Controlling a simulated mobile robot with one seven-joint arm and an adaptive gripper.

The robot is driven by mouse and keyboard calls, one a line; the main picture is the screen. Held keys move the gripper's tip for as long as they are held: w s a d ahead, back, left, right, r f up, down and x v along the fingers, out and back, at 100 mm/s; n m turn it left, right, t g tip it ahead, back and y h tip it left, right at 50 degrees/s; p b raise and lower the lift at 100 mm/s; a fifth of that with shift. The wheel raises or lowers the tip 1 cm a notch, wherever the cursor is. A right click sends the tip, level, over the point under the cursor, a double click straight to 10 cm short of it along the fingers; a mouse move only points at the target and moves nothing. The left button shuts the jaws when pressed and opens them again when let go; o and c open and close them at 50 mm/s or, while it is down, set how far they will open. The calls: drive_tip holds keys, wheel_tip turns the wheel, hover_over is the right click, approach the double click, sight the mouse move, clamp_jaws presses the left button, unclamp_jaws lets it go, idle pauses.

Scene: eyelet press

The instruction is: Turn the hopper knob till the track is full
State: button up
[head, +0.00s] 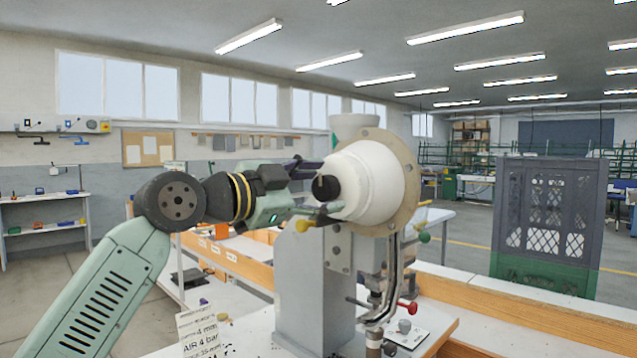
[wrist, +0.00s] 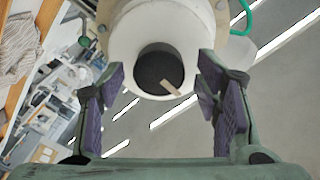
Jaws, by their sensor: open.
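The hopper is a white drum (head: 375,185) on a tan round flange (head: 407,180), at the top of the grey press (head: 305,280). Its black knob (head: 329,190) faces my gripper (head: 312,191). In the wrist view the knob (wrist: 152,70) is a dark disc with a pale pointer slanting to the lower right. My gripper (wrist: 162,85) is open, with one purple-padded finger on each side of the knob and gaps between. The metal track (head: 391,285) runs down from the hopper to the press's lower end. I cannot tell how full it is.
A red-knobbed lever (head: 407,308) and a green knob (head: 424,237) stick out near the track. A grey and green crate (head: 545,230) stands at right. A printed card (head: 200,332) stands at the front.

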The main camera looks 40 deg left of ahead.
drive_tip(key=shift+c, duration=0.4)
drive_tip(key=c, duration=1.1)
